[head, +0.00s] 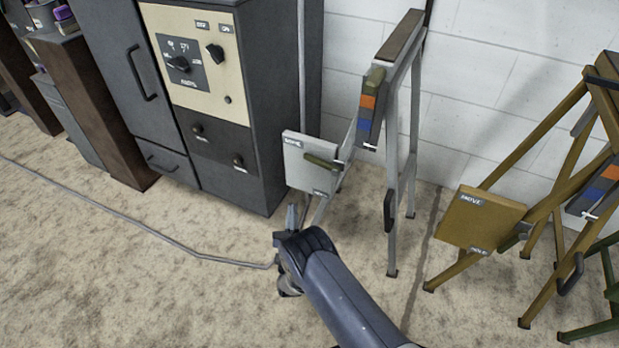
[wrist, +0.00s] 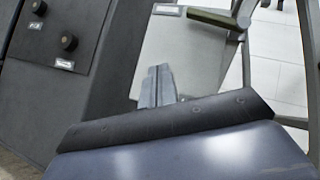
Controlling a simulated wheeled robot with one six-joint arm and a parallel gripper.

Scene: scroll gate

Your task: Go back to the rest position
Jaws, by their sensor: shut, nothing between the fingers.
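My gripper (head: 291,216) is in the middle of the head view, at the end of my dark arm. Its fingers are together with nothing between them; they also show closed in the wrist view (wrist: 158,86). The gripper is just below and left of a white panel (head: 309,163) on a grey frame stand (head: 393,130). In the wrist view the panel (wrist: 183,55) lies behind the fingertips. Whether the fingers touch the panel cannot be told.
A dark cabinet with a beige control panel (head: 199,62) stands to the left of my gripper. A yellow-brown stand with a panel (head: 480,221) is at the right. A cable (head: 150,229) runs along the carpet at left.

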